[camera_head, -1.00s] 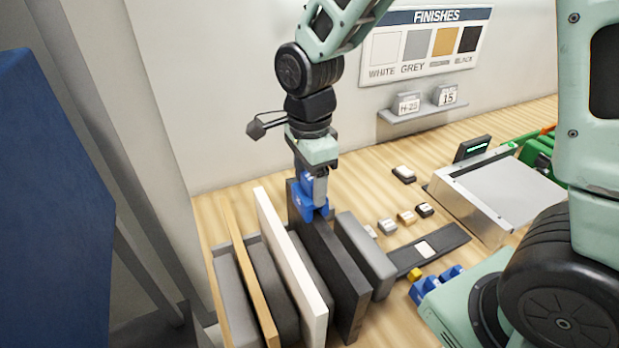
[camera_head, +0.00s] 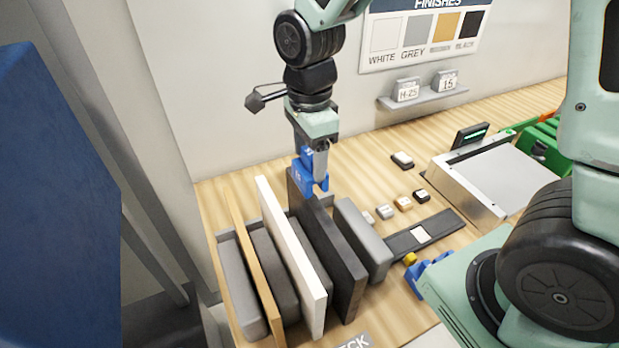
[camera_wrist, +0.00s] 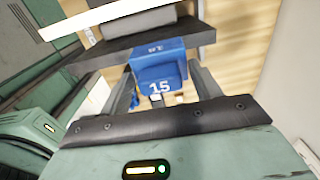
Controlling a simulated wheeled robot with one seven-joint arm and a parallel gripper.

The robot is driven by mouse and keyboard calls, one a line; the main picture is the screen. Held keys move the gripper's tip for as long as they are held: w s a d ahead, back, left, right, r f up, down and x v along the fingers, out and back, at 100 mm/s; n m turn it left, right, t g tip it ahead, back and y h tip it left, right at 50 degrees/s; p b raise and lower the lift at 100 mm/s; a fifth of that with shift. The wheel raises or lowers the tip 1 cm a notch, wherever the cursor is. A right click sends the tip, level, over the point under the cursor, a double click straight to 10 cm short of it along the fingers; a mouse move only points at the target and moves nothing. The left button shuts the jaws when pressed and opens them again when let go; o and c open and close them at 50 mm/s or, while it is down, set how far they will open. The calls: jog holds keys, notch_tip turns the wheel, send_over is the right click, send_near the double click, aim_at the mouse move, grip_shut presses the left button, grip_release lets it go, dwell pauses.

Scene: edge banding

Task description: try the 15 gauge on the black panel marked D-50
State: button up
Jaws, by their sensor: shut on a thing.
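My gripper (camera_head: 318,178) is shut on a blue gauge (camera_head: 307,180). In the wrist view the gauge (camera_wrist: 160,72) shows a white 15 on its face and sits between my fingers. The black panel (camera_head: 340,262) stands on edge in the rack, and it also shows in the wrist view (camera_wrist: 100,57). The gauge is at the far end of the panel's top edge, overlapping it in both views. I cannot tell whether it touches the panel or is just clear of it. No D-50 mark is legible.
A white panel (camera_head: 290,255) and a wood-coloured panel (camera_head: 258,270) stand left of the black one, with grey rack blocks (camera_head: 362,240) between and beside. More blue gauges (camera_head: 428,277) lie at right. A shelf (camera_head: 425,97) holds small cards, one reading 15.

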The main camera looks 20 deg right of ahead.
jog(key=shift+r+p, duration=1.25)
jog(key=shift+r, duration=0.5)
jog(key=shift+s+f, duration=0.1)
